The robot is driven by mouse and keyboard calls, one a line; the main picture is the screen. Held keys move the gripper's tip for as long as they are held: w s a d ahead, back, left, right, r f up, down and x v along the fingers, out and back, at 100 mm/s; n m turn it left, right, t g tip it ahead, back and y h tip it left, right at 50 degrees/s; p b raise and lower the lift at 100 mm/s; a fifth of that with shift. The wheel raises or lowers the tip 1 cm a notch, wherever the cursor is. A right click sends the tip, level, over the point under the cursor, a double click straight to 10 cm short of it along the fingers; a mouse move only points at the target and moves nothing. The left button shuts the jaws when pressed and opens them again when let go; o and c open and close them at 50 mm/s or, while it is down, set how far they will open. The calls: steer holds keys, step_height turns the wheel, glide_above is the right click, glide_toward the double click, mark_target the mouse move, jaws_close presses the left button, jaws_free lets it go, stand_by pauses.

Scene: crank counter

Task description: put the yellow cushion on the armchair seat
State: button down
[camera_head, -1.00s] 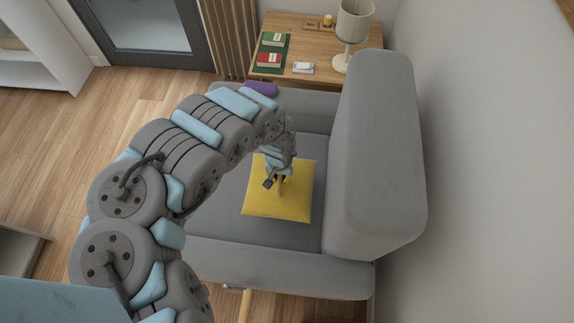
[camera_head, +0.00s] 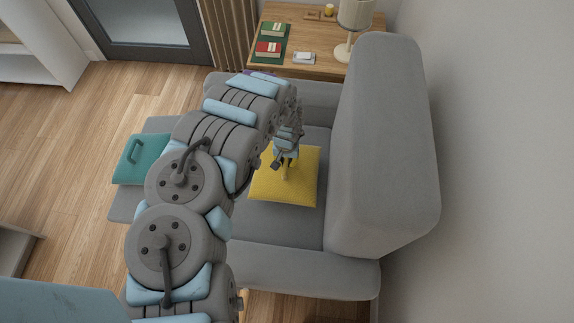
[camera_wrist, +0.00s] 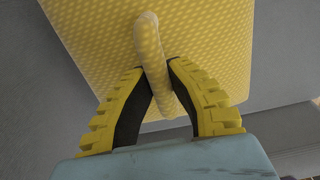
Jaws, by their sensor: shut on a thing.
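The yellow cushion (camera_head: 301,187) is over the grey armchair seat (camera_head: 282,230); I cannot tell from above whether it touches the seat. My gripper (camera_head: 286,172) is above the cushion's middle. In the wrist view the black and yellow fingers of my gripper (camera_wrist: 158,82) are shut on the cushion's raised loop handle (camera_wrist: 151,50). The patterned face of the cushion (camera_wrist: 90,30) fills the upper part of that view. The fingers and wrist hide part of the cushion in the head view.
The armchair's tall backrest (camera_head: 385,150) stands at right, with an armrest (camera_head: 290,272) in front. A teal cushion with a handle (camera_head: 140,158) lies at left. A wooden side table (camera_head: 300,20) behind holds a lamp (camera_head: 355,15), a red book (camera_head: 268,48) and a green book (camera_head: 272,29).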

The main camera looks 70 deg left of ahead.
steer(key=shift+w+a+f, duration=0.35)
steer(key=shift+a+f, duration=0.1)
steer(key=shift+f, duration=0.25)
steer(key=shift+f+b, duration=0.35)
steer(key=shift+f, duration=1.1)
steer(key=c, duration=1.1)
jaws_free()
steer(key=shift+f, duration=0.1)
steer(key=shift+r+p, duration=1.65)
steer(key=shift+r, duration=4.5)
